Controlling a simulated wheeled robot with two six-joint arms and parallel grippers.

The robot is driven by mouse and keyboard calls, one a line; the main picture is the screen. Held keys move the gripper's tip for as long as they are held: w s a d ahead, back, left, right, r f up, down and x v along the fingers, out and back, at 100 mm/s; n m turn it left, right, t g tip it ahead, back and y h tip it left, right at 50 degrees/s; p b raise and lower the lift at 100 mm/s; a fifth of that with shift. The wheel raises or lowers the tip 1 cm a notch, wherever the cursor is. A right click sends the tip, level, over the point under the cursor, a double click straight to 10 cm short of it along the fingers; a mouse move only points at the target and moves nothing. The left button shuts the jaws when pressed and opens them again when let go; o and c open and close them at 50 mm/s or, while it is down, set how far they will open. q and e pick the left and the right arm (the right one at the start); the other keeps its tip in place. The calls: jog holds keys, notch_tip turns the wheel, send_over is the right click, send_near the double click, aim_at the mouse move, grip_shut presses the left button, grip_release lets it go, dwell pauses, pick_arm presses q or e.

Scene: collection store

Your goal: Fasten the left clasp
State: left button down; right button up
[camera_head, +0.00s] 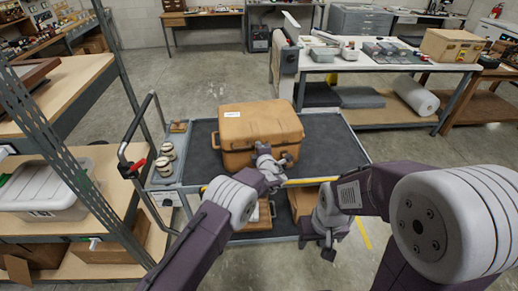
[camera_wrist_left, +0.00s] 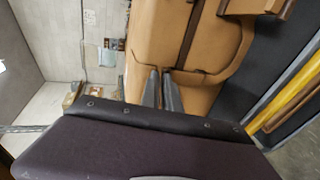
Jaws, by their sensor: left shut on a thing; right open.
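The tan case (camera_head: 255,125) sits closed on the dark top of a cart (camera_head: 335,145), with a white label on its lid. My left gripper (camera_head: 264,154) is at the case's front face. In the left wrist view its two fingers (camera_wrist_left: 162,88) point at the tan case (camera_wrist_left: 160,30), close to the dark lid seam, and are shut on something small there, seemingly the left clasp. The clasp itself is mostly hidden by the fingers, so its position cannot be told. My right gripper (camera_head: 328,250) is open and empty, hanging in front of the cart, low and to the right.
Several small round pots (camera_head: 167,150) stand on a grey side tray at the cart's left. A shelf rack with a lidded grey bin (camera_head: 45,190) is at the left. A white-topped workbench (camera_head: 360,60) stands behind to the right. Bare floor lies between.

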pick_arm(q)
jog(key=shift+r, duration=0.15)
jog(key=a+b+v, duration=0.1)
jog(key=v, duration=0.7)
jog(key=shift+s+d, duration=0.45)
jog(key=shift+d, duration=0.1)
